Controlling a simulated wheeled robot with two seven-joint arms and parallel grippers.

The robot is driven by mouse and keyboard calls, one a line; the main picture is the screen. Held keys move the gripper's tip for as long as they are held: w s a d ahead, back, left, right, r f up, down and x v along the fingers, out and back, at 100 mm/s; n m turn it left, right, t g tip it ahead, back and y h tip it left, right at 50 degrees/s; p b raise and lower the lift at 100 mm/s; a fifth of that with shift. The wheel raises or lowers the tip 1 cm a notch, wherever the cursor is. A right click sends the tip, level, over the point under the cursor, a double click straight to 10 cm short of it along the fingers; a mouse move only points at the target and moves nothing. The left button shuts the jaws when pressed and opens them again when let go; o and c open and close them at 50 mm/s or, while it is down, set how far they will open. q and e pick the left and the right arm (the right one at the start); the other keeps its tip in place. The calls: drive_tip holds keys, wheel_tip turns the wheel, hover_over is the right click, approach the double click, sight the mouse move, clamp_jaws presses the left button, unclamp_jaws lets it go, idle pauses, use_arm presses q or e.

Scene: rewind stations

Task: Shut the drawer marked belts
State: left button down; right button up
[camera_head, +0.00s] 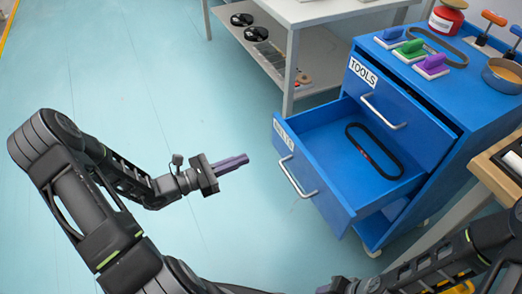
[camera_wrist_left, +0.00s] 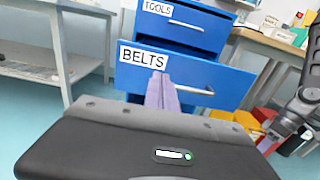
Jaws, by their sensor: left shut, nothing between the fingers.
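The belts drawer (camera_head: 335,190) of the blue cabinet is pulled well out. A black belt loop with a red mark (camera_head: 374,150) lies inside it. Its front bears a BELTS label and a silver bar handle (camera_head: 296,178); the drawer front also shows in the left wrist view (camera_wrist_left: 225,78). My left gripper (camera_head: 243,160) is shut and empty, its purple fingers pointing at the drawer front with a gap between. In the left wrist view its fingertips (camera_wrist_left: 161,80) overlap the front beside the handle's left end.
The TOOLS drawer (camera_head: 395,110) above shows a dark gap along its top edge. The cabinet top (camera_head: 395,58) holds coloured-handled tools, a black belt, a red jar and a bowl. A grey shelf table (camera_head: 291,60) stands behind. The floor left of the drawer is clear.

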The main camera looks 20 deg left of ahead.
sight(290, 141)
use_arm(q)
drive_tip(key=x, duration=1.3)
drive_tip(key=shift+w+d, duration=0.15)
drive_tip(key=shift+w, duration=0.05)
use_arm(e)
drive_tip(key=shift+f, duration=0.2)
